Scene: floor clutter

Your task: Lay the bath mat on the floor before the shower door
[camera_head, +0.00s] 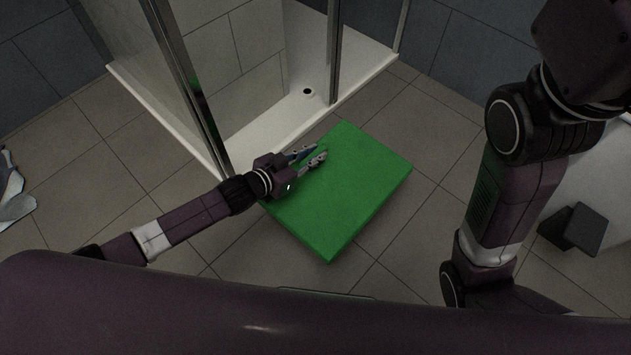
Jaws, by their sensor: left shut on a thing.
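The bath mat is a thick green rectangle (352,190) in the middle of the head view, turned at an angle beside the shower tray. My left gripper (318,155) reaches in from the left over the mat's upper left part and is shut on the mat. I cannot tell whether the mat rests on the floor or is held just above it. The shower (272,120) has a white tray with a drain and metal-framed glass; its near edge runs along the mat's upper left side. My right arm is at the right, its gripper out of view.
Grey tiled floor (420,255) is clear around the mat on the near and right sides. A dark box-like object (578,228) stands at the right by a white fixture (605,185). A pale crumpled thing (14,195) lies at the far left.

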